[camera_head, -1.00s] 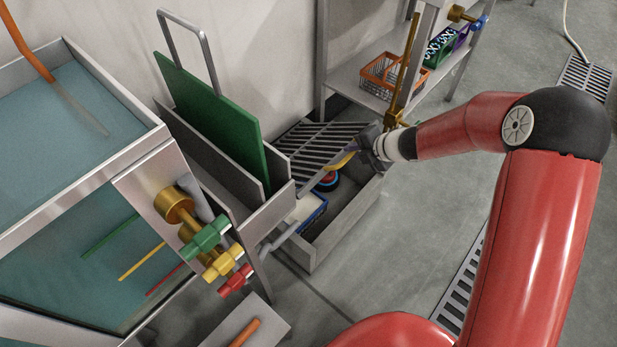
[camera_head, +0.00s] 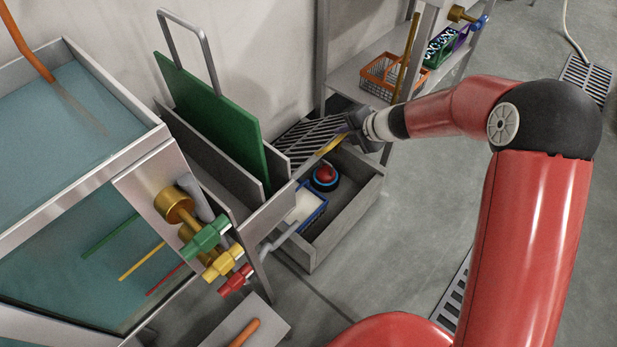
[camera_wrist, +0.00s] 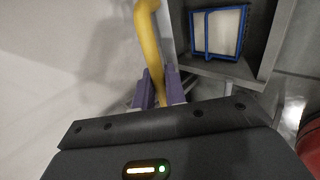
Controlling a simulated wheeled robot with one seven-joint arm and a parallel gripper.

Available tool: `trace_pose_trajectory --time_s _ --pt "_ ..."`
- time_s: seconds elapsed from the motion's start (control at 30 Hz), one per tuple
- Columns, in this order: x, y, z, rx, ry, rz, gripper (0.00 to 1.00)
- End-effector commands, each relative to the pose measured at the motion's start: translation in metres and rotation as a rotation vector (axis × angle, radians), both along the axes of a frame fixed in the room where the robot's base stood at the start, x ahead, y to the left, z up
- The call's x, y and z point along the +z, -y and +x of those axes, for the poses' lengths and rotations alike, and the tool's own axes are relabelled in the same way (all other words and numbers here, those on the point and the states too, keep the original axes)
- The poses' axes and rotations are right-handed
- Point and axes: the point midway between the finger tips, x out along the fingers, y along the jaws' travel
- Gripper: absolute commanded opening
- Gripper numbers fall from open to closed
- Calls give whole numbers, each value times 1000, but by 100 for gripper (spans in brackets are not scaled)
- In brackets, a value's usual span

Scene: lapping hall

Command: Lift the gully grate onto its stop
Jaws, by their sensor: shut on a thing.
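The gully grate (camera_head: 306,134) is a dark slatted panel, tilted up on its far edge at the back of an open grey gully box (camera_head: 345,215). Its yellow handle (camera_head: 329,145) sticks out at the front edge. My gripper (camera_head: 347,133) is shut on this handle. In the wrist view the purple fingers (camera_wrist: 160,88) close around the yellow bar (camera_wrist: 151,32). The grate's stop cannot be made out.
A green board (camera_head: 210,118) stands left of the grate. A shelf rack (camera_head: 350,75) stands behind.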

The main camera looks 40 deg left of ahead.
Motion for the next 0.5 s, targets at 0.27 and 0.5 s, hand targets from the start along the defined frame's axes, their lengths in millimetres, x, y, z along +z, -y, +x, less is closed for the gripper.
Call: trace_pose_trajectory --time_s 0.27,0.5 --pt "2 -2 -1 1 -1 2 0" --pt "12 -13 0 4 2 3 0"
